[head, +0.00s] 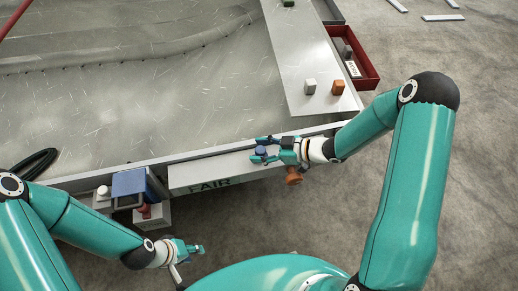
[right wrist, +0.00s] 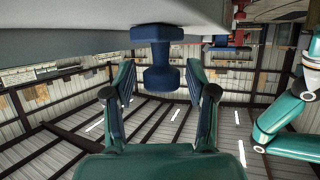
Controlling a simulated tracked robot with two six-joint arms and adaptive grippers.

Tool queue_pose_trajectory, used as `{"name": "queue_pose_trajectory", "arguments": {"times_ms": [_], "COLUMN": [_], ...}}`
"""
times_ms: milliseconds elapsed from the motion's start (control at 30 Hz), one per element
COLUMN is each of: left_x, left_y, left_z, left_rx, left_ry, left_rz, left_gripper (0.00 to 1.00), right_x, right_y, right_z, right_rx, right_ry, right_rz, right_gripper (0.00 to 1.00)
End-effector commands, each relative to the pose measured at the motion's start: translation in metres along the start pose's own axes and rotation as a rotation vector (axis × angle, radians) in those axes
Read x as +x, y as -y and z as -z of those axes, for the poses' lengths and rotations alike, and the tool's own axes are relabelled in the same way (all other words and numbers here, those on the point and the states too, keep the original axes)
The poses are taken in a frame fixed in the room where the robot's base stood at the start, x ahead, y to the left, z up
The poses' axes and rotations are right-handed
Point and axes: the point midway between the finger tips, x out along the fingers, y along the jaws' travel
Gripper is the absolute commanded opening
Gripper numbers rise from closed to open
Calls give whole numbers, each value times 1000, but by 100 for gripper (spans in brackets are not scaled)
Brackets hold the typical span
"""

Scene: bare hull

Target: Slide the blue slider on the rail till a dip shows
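The blue slider (head: 261,150) is a small blue knob at the front edge of the grey hull. In the right wrist view the slider (right wrist: 160,68) has a waisted shape and hangs from a pale edge. My right gripper (head: 263,151) is open, with one finger on each side of the slider. The right wrist view shows a gap between the slider and each finger. The light strip along the hull edge (head: 190,157) seems to be the rail; no dip can be made out. My left gripper (head: 190,249) is low in front of the hull, away from the slider; its opening is unclear.
A blue box (head: 129,183) and a white knob (head: 103,191) are left along the edge. A pale plank (head: 300,50) carries small blocks. A red tray (head: 371,72) stands beyond.

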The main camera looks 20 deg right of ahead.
Motion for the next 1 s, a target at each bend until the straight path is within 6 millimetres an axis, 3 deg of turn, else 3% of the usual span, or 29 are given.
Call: {"name": "queue_pose_trajectory", "arguments": {"times_ms": [267,433,1000], "left_x": [-1,-1,-1], "left_y": [0,0,0], "left_z": [0,0,0], "left_rx": [0,0,0], "left_ry": [0,0,0], "left_rz": [0,0,0], "left_gripper": [40,40,40], "right_x": [0,-11,-108], "right_y": [0,-1,-1], "right_z": [2,2,1], "right_rx": [-2,-2,-3], "right_ry": [-3,-3,-2], "right_rz": [2,-1,0], "right_gripper": [59,59,59]}}
